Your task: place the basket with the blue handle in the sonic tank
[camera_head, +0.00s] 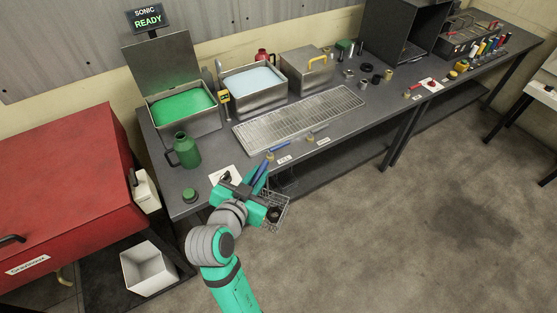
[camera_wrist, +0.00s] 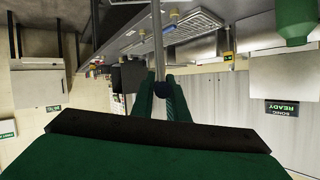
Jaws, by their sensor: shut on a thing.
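My gripper (camera_head: 256,184) is out in front of the bench's front edge, shut on the basket's handle. A blue length of handle (camera_head: 262,171) shows beside the fingers. The wire basket (camera_head: 281,215) hangs below, clear of the bench and partly hidden by my arm, with a dark part inside. In the wrist view, the fingers (camera_wrist: 162,100) close on a grey rod (camera_wrist: 157,40); the basket is not seen there. The sonic tank (camera_head: 190,125) stands at the bench's back left, lid up, filled with green liquid. Its sign (camera_head: 148,18) reads SONIC READY.
A green jug (camera_head: 186,150) stands in front of the sonic tank. A second tank (camera_head: 255,95) holds pale liquid; a closed tank with a yellow handle (camera_head: 309,72) stands beside it. A drain grate (camera_head: 300,115) lies in front. A red cabinet (camera_head: 65,190) is at left.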

